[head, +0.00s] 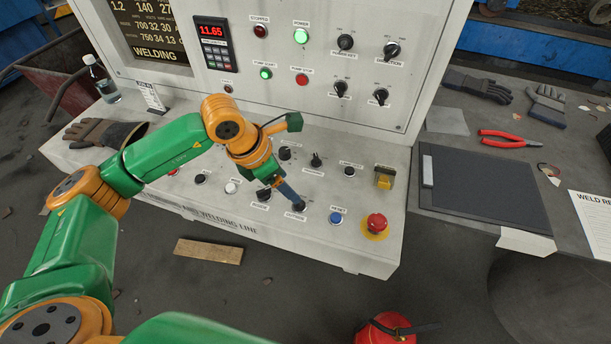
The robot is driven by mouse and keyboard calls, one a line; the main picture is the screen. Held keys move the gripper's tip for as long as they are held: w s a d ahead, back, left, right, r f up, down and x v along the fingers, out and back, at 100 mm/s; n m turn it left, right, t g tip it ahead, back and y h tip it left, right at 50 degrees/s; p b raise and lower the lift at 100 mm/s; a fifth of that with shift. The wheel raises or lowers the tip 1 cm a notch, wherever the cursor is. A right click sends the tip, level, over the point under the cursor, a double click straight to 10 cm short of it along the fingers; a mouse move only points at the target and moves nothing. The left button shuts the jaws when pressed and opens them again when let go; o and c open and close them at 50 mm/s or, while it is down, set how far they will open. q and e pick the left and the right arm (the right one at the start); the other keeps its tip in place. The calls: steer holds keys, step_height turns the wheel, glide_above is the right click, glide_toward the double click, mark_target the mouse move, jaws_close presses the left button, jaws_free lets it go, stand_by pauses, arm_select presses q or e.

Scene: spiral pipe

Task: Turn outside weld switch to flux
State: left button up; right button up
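The control console has a sloped lower panel (330,250) with several black rotary knobs, lamps and buttons. My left gripper (296,200) reaches down over this panel, its fingertips at a black knob (299,207) in the front row, left of the blue button. The fingers overlap the knob, and I cannot tell whether they touch or grip it. Another black knob (264,196) sits just left of it. Two more black knobs (285,153) and (316,160) sit behind. The small labels are too blurred to tell which knob is the outside weld switch. My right gripper is out of view.
A blue button (336,218) and a red emergency stop (376,224) sit right of the gripper. A yellow switch (384,178) stands behind them. A glove (104,133) and bottle (104,82) rest at the console's left. A side table (480,240) holds pliers and a clipboard.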

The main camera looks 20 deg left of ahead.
arm_select(q)
steer(key=f, duration=0.1)
steer(key=d+f+p, duration=0.1)
steer(key=f, duration=0.3)
steer(key=shift+d, duration=0.3)
steer(key=shift+w+d+f, duration=0.1)
steer(key=shift+w+f, duration=0.25)
steer(key=shift+s, duration=0.1)
jaws_close()
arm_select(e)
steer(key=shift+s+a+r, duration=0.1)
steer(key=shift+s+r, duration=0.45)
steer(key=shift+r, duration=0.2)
